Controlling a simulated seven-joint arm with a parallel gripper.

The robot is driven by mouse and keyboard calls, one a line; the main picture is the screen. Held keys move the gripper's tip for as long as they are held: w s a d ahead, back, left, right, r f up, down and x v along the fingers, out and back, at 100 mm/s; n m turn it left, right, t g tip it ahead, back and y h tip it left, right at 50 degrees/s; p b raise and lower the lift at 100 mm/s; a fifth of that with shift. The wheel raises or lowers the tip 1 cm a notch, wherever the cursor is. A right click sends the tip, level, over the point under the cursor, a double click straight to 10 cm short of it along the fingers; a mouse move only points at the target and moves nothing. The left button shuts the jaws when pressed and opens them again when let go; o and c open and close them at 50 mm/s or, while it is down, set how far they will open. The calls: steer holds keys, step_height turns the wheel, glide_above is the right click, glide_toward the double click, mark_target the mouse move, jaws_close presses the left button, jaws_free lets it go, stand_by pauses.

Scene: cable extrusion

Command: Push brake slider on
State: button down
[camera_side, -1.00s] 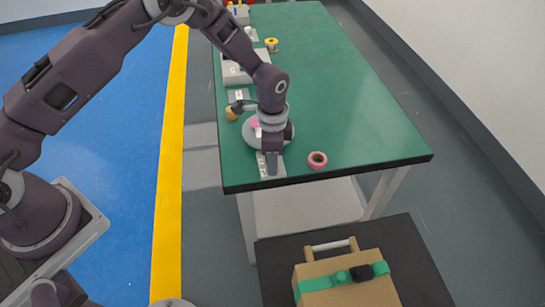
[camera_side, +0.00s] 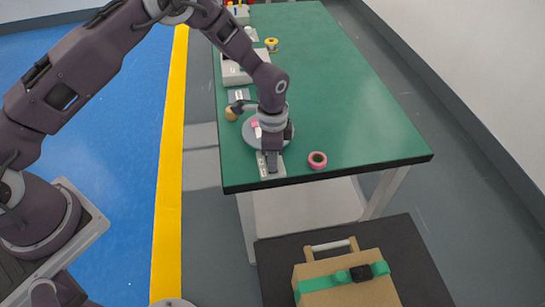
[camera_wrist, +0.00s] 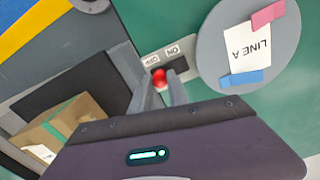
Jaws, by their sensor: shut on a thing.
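The brake slider's round red knob (camera_wrist: 159,77) sits on a pale plate (camera_wrist: 151,61) marked ON and OFF, in the wrist view. The knob is at the OFF end of a dark slot, with the slot running toward ON on the right. My gripper (camera_wrist: 160,92) is shut on the knob, one finger on each side. In the side view my gripper (camera_side: 271,163) points down at the plate (camera_side: 265,173) near the table's front left corner. The knob is hidden there by the fingers.
A grey disc (camera_wrist: 214,62) labelled LINE A, with pink and blue tape, lies close beside the plate. A pink roll (camera_side: 317,160) is on the green table (camera_side: 340,100) to the right. A cardboard box (camera_side: 335,266) stands below the front edge.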

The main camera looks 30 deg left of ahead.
steer(key=shift+w+a, duration=0.1)
stand_by(0.7)
steer(key=shift+w+a, duration=1.05)
steer(key=c, duration=1.3)
jaws_free()
step_height(320, 180, up, 7)
steer(key=shift+r, duration=0.1)
